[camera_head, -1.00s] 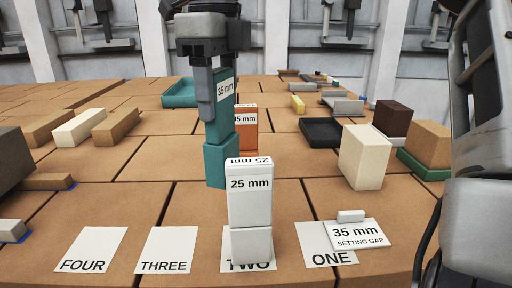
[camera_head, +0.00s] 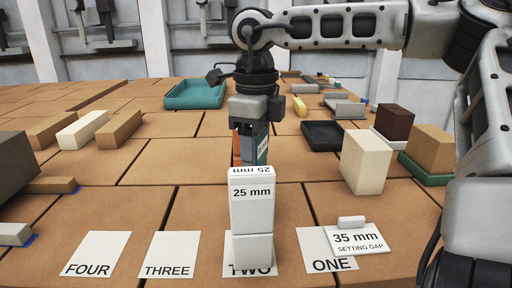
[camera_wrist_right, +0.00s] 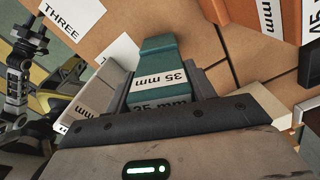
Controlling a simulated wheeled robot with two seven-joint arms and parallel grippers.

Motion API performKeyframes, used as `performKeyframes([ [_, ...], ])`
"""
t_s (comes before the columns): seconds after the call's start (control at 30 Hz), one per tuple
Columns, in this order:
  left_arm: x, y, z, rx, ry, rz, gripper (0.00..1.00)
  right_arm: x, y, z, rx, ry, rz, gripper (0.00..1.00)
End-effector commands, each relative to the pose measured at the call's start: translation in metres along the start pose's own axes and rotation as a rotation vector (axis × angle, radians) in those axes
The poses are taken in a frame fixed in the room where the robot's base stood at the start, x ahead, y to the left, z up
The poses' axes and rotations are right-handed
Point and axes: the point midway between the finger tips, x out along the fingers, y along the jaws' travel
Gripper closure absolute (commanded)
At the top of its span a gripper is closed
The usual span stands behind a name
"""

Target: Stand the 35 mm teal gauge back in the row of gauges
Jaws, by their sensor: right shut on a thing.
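The teal 35 mm gauge (camera_head: 262,150) is in my right gripper (camera_head: 249,128). In the right wrist view the teal gauge (camera_wrist_right: 165,62) lies between the two fingers, with its 35 mm label showing. In the head view its lower part is hidden behind the white 25 mm gauge (camera_head: 251,208), so I cannot tell whether it touches the table. The white gauge stands upright on the card marked TWO (camera_head: 233,266). An orange gauge (camera_head: 236,150) shows as a strip left of the teal one. My left gripper is not in view.
Cards FOUR (camera_head: 95,254), THREE (camera_head: 170,254) and ONE (camera_head: 318,240) are bare of gauges. A SETTING GAP plate (camera_head: 358,238) overlaps ONE. A cream block (camera_head: 366,158) stands right, near a black tray (camera_head: 322,135). A teal tray (camera_head: 196,96) is further back.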

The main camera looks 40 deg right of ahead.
Motion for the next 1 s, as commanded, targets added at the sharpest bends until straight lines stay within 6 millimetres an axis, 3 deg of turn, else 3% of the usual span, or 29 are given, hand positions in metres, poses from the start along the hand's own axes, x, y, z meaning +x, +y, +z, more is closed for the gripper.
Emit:
performKeyframes([
  [0.13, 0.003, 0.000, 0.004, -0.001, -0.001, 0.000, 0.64, 0.004, 0.000, 0.000, 0.000, -0.001, -0.001, 0.90],
  [0.17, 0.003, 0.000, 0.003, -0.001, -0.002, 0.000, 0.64, 0.004, 0.000, 0.000, 0.000, 0.000, 0.000, 0.43],
  [0.23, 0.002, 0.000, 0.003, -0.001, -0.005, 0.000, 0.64, 0.003, 0.000, 0.000, 0.000, 0.000, 0.000, 0.24],
  [0.5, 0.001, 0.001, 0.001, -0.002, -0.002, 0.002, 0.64, 0.002, 0.000, 0.000, 0.000, 0.000, 0.000, 0.24],
  [0.67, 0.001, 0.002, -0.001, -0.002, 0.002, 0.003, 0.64, -0.008, -0.001, 0.001, 0.002, -0.002, -0.003, 0.24],
  [1.0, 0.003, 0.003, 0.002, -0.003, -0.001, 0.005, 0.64, -0.080, -0.001, 0.001, 0.003, -0.003, -0.004, 0.24],
])
